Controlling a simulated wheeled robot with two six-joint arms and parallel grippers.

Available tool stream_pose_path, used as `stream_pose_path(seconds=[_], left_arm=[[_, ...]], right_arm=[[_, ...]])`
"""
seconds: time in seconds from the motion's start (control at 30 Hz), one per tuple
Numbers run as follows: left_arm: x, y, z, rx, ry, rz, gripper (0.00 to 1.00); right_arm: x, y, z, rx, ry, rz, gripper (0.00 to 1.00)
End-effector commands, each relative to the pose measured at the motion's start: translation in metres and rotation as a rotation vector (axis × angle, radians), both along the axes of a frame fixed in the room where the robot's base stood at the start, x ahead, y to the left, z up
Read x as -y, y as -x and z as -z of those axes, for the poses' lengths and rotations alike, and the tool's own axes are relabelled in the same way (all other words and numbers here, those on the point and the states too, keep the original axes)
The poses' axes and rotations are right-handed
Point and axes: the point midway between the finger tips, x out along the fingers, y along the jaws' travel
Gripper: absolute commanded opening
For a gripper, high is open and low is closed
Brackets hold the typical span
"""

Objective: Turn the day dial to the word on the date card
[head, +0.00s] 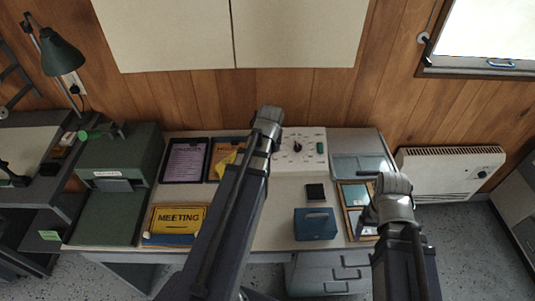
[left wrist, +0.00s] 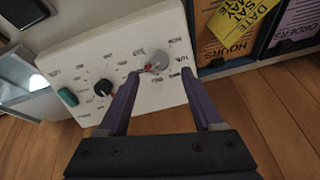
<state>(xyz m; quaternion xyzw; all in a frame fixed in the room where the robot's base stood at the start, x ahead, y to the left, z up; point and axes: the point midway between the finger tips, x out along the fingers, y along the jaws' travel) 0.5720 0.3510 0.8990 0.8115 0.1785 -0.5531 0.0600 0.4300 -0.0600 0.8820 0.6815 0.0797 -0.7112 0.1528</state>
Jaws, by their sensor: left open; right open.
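The white dial panel (head: 311,162) stands against the wall at the back of the desk. In the left wrist view, the panel (left wrist: 75,60) bears a grey knob (left wrist: 160,60) with a red mark and a black knob (left wrist: 103,88), each ringed by small labels too blurred to read. My left gripper (left wrist: 160,73) is open, its fingertips on either side of the grey knob; contact is unclear. My right gripper (head: 384,184) is open above the desk's right side, away from the panel.
A yellow MEETING sign (head: 178,218), a blue box (head: 316,224) and a small black block (head: 315,192) are on the desk. A green cabinet (head: 118,165) stands left; a heater (head: 450,170) right.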

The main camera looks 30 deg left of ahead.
Motion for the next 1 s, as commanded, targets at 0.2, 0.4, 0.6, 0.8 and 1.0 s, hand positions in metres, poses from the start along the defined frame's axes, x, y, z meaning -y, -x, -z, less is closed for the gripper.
stream_pose_path(seconds=[0.2,0.4,0.6,0.8,1.0], left_arm=[[-0.007,-0.011,0.034,0.0,0.0,-0.001,0.67],[-0.012,-0.018,0.052,0.0,0.0,0.0,0.67],[-0.013,-0.019,0.054,0.0,0.0,0.0,0.67],[-0.013,-0.019,0.053,0.0,0.0,0.0,0.61],[-0.013,-0.019,0.053,0.0,0.0,0.0,0.39]], right_arm=[[0.0,0.0,0.034,0.0,0.0,0.0,0.8],[0.0,0.0,0.052,0.0,0.0,0.0,0.8],[0.0,0.0,0.054,0.0,0.0,0.0,0.8],[0.0,0.0,0.053,0.0,0.0,0.0,0.8],[0.0,0.0,0.053,0.0,0.0,0.0,0.8]])
